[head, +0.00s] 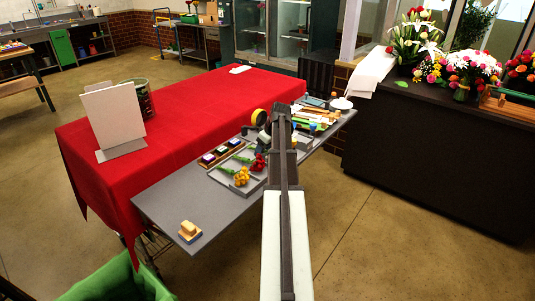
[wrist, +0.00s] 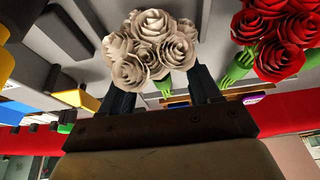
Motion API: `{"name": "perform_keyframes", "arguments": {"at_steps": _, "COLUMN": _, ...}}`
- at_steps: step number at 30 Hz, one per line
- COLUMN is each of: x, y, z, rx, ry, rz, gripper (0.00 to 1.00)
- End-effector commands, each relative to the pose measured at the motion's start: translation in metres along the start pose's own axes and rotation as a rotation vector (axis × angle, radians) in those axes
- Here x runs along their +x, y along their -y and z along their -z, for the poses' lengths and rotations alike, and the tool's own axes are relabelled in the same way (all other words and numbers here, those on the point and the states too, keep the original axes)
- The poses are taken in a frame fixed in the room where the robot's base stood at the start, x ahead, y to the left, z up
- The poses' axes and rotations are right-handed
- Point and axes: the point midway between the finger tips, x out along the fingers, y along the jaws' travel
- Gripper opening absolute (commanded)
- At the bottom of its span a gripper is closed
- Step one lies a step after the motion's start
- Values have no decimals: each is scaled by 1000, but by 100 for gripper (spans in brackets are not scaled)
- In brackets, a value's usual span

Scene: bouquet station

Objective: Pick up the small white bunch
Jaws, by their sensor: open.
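The small white bunch (wrist: 150,45) is a cluster of cream-white roses with a green stem, in the top middle of the wrist view. My gripper (wrist: 160,88) is open, its two dark fingers apart, with the white blooms at and between the fingertips. I cannot tell whether the fingers touch the bunch. In the head view my arm covers the gripper, and I cannot make out the white bunch there.
A red bunch (wrist: 275,38) is close on the right in the wrist view. In the head view the red bunch (head: 258,163) and a yellow bunch (head: 241,177) lie in a grey tray (head: 222,178). A red-covered table (head: 190,115) stands behind.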

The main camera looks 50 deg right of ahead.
Motion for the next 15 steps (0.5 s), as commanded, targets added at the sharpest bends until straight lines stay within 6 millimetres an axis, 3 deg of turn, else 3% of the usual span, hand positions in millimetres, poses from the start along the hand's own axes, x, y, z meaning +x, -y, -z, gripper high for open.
{"name": "perform_keyframes", "arguments": {"at_steps": 2, "x": 0, "y": 0, "z": 0, "rx": 0, "ry": 0, "rz": 0, "gripper": 58}}
{"name": "perform_keyframes", "arguments": {"at_steps": 15, "x": 0, "y": 0, "z": 0, "rx": 0, "ry": 1, "rz": 1, "gripper": 16}}
